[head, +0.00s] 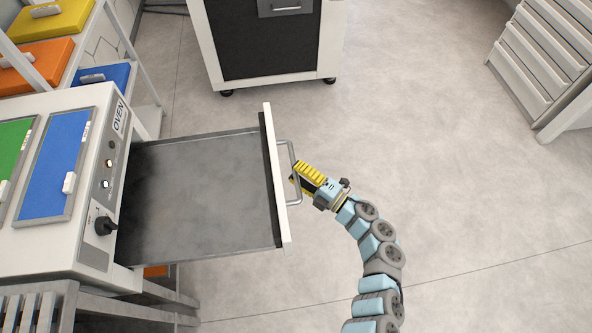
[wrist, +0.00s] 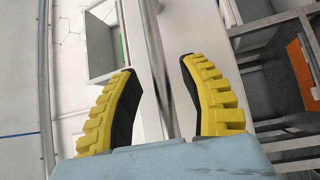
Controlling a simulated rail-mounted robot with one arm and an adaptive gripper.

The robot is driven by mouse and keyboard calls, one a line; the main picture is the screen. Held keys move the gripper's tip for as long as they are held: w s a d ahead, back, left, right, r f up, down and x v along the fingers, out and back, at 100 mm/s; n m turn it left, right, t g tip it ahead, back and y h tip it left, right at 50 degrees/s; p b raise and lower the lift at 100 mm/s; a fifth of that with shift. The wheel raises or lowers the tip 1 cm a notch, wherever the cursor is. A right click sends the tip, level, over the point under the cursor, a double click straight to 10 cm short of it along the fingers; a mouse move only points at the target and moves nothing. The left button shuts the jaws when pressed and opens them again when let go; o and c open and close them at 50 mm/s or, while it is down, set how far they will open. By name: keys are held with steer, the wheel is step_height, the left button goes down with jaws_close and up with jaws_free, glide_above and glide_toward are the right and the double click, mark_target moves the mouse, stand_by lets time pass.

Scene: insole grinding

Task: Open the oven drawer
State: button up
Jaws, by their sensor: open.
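The oven (head: 112,190) stands at the left in the head view, with a knob and lit indicators on its front panel. Its drawer (head: 195,195) is pulled far out to the right and is empty. The drawer handle (head: 291,172) is a grey bar on the white front. My gripper (head: 294,179) is at the handle, with its yellow fingers around or beside the bar. In the wrist view my gripper (wrist: 160,88) is open, and the handle bar (wrist: 156,65) runs between the two fingers with gaps to both sides.
Coloured panels, one of them blue (head: 55,165), lie on the oven's top. A shelf with coloured boxes (head: 45,55) is at the upper left. A dark-fronted cabinet (head: 265,40) stands at the back, and a white drawer unit (head: 545,55) at the upper right. The floor (head: 440,130) to the right is clear.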

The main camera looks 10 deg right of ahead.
steer(key=v, duration=1.1)
steer(key=shift+s+d, duration=0.2)
steer(key=shift+s, duration=0.05)
